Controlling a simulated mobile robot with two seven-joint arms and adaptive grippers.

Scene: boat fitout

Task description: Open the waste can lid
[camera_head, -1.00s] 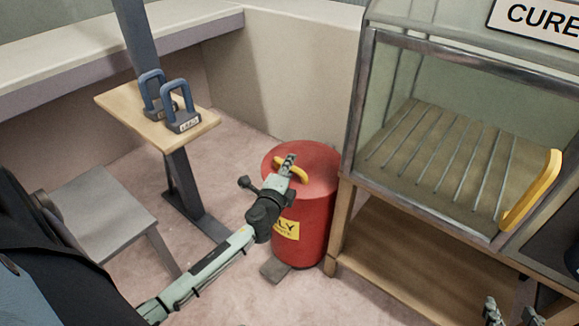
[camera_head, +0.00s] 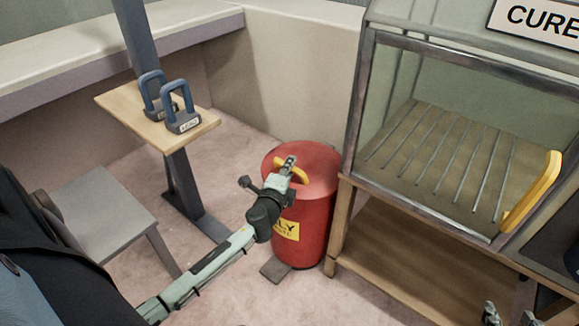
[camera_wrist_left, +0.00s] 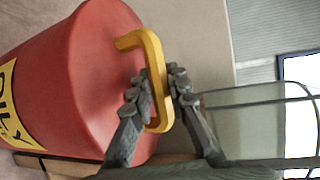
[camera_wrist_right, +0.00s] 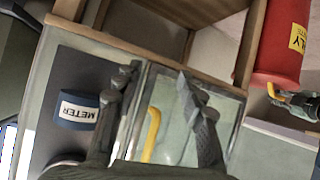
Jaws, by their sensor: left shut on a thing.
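The red waste can (camera_head: 312,225) stands on the floor left of the cure cabinet, with a yellow label on its front. Its lid (camera_head: 318,160) lies flat on top and carries a yellow handle (camera_head: 283,164). My left gripper (camera_head: 290,162) is at the lid and shut on the handle. In the left wrist view the yellow handle (camera_wrist_left: 155,70) passes between the two fingers (camera_wrist_left: 160,92). My right gripper (camera_wrist_right: 158,80) is open and empty in front of the cabinet; its fingertips show at the bottom right of the head view (camera_head: 510,312).
The cure cabinet (camera_head: 355,178) with a wire rack and yellow door handle (camera_head: 533,190) stands right of the can. A grey stool (camera_head: 95,208) is at left.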

